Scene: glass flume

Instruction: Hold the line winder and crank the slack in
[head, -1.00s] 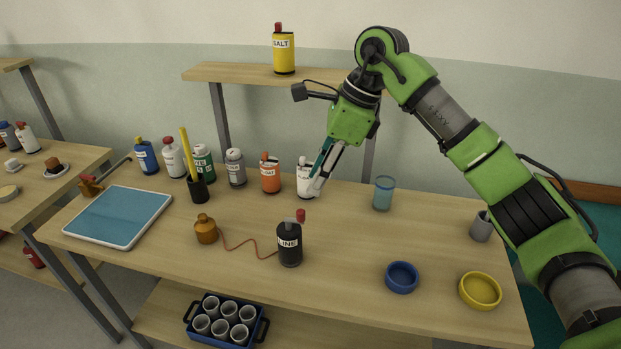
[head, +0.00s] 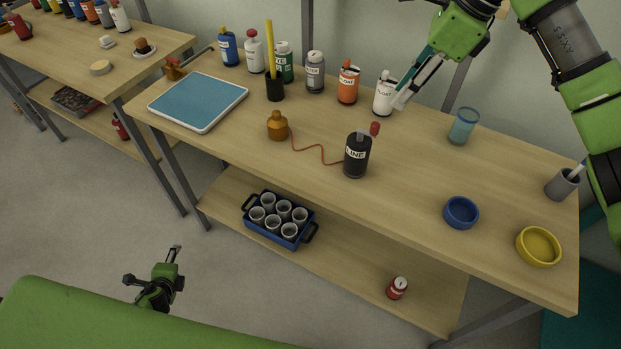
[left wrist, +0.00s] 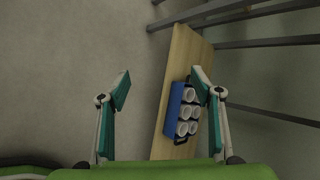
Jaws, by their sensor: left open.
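The line winder (head: 357,156) is a black bottle-shaped body with a "LINE" label and a red knob on top. It stands upright on the bench. A thin red line (head: 318,149) runs slack and wavy from it to a brown-orange weight-like piece (head: 277,126) on its left. My left gripper (head: 174,252) is low over the floor, in front of the bench and well away from the winder. In the left wrist view its open fingers (left wrist: 160,85) have nothing between them. My right gripper (head: 402,98) points down at the white bottle (head: 384,94); its finger gap is unclear.
A blue-topped tray (head: 199,101), several bottles and a blue glass (head: 463,126) stand along the bench. A blue bowl (head: 461,213) and yellow bowl (head: 538,246) are at the right. A blue crate of cups (head: 249,229) is on the lower shelf. The bench around the winder's front is clear.

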